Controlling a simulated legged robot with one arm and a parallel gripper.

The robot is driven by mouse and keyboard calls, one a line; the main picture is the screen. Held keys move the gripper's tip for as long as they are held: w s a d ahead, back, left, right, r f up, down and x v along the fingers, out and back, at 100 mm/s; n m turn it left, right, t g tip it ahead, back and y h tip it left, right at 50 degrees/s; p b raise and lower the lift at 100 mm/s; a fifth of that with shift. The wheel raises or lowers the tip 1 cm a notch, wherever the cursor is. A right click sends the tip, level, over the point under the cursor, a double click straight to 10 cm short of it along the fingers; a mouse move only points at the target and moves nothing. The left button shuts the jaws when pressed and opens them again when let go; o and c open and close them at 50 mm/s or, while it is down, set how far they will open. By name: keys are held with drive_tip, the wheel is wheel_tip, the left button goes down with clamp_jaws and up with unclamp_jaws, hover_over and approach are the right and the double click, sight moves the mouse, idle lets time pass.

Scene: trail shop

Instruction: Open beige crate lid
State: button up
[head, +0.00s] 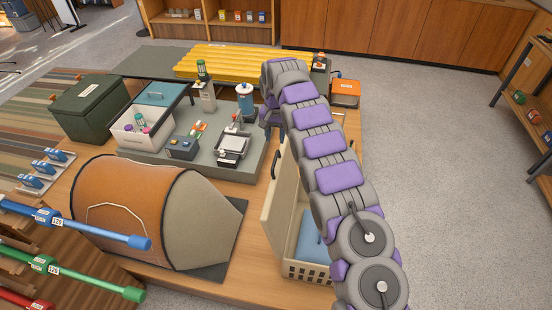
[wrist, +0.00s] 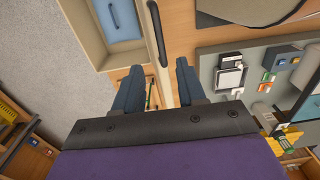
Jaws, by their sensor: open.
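The beige crate (head: 308,270) stands at the right end of the wooden table, partly behind my arm. Its beige lid (head: 279,205) is raised, standing roughly upright along the crate's left side, with a dark handle (head: 275,164). The crate's inside is exposed, with something blue (head: 312,238) in it. In the wrist view the crate (wrist: 83,28) is at upper left and the lid (wrist: 164,72) shows nearly edge-on. My gripper (wrist: 155,70) is open, its fingers apart on either side of the lid's edge line; contact cannot be told. My gripper in the head view (head: 268,117) is partly hidden.
A grey mat (head: 240,172) with small gear, a dark green box (head: 88,105) and a yellow corrugated pad (head: 225,60) are farther back. An orange box (head: 346,88) stands behind my arm.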

hover_over(275, 160)
drive_tip(key=a, duration=0.1)
wheel_tip(275, 160, down, 4)
drive_tip(key=f, duration=0.1)
drive_tip(key=d+f+b, duration=0.1)
drive_tip(key=f, duration=0.3)
drive_tip(key=shift+w+d+f+b, duration=0.1)
drive_tip(key=shift+d+f+b, duration=0.1)
drive_tip(key=shift+d+b, duration=0.15)
drive_tip(key=shift+f, duration=0.5)
drive_tip(key=shift+a+f, duration=0.1)
drive_tip(key=shift+a, duration=0.65)
drive_tip(key=shift+c, duration=0.2)
drive_tip(key=shift+d, duration=0.6)
drive_tip(key=c, duration=0.6)
clamp_jaws()
drive_tip(key=shift+a, duration=0.2)
drive_tip(key=shift+a, duration=0.15)
